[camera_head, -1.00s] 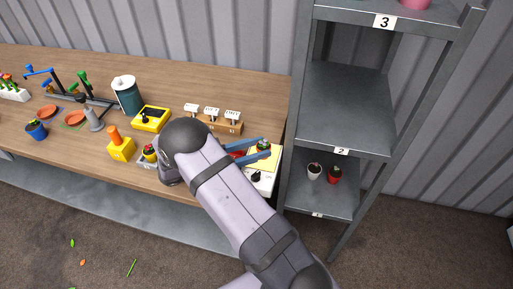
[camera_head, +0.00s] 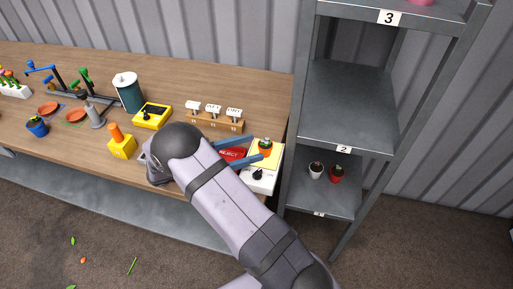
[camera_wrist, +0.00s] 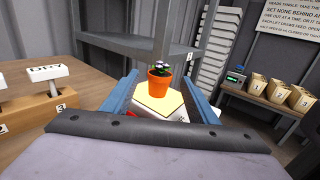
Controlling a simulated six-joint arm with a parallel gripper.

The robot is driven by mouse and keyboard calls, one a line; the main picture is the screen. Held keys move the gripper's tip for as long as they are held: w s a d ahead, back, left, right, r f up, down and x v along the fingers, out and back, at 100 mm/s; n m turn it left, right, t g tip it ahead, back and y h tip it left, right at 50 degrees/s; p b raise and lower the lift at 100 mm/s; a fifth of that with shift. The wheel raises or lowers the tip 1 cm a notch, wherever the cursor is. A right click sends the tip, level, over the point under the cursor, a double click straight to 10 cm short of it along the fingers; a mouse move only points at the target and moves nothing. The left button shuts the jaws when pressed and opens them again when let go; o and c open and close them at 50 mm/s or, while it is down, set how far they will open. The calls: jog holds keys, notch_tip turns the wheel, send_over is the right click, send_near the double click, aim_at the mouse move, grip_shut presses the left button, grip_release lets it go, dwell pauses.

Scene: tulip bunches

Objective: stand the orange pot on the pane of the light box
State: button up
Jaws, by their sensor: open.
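The orange pot (camera_head: 265,150), with a small green plant, stands upright on the pale yellow pane (camera_head: 273,161) of the light box (camera_head: 261,184) at the bench's right end. In the wrist view the orange pot (camera_wrist: 158,84) rests near the far part of the lit pane (camera_wrist: 157,106). My gripper (camera_head: 257,147) is open, its blue fingers apart on either side. In the wrist view a gap shows between the pot and each finger of my gripper (camera_wrist: 160,78). My wrist hides part of the light box's near side.
A red REJECT area (camera_head: 231,154) lies left of the pane. A wooden block with several white labels (camera_head: 214,122) stands behind it. A grey shelf rack (camera_head: 318,188) rises close to the right, with a white pot (camera_head: 316,170) and a red pot (camera_head: 337,174).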

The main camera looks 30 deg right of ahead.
jog(key=a, duration=0.3)
jog(key=w+a+b, duration=0.1)
jog(key=a, duration=0.1)
jog(key=a+b, duration=0.1)
jog(key=a, duration=0.2)
jog(key=shift+w+a, duration=0.2)
jog(key=shift+a, duration=0.1)
jog(key=shift+s+d+r, duration=0.2)
jog(key=shift+d, duration=0.05)
jog(key=s+d+m+y+p, duration=0.1)
jog(key=s+d+r+m+g+y+p, duration=0.1)
jog(key=s+y, duration=0.1)
jog(key=shift+s+d+r+y+p, duration=0.1)
jog(key=shift+d+r+y+p, duration=0.1)
jog(key=shift+d+y+p, duration=0.15)
jog(key=s+a+r+m+t+y+p, duration=0.1)
jog(key=s+a+m+t+y+p, duration=0.1)
jog(key=s+m+y, duration=0.5)
jog(key=s+a+r+m+t+y+p, duration=0.1)
jog(key=s+a+r+m+y+p, duration=0.1)
jog(key=s+a+m+y+p, duration=0.2)
jog(key=shift+s+r+m+t+y+p, duration=0.25)
jog(key=shift+s+m+t+y+p, duration=0.15)
jog(key=shift+s+m+y+p, duration=1.4)
jog(key=shift+s+f+h+b, duration=0.1)
jog(key=shift+s+h+b, duration=0.15)
jog(key=shift+b, duration=0.1)
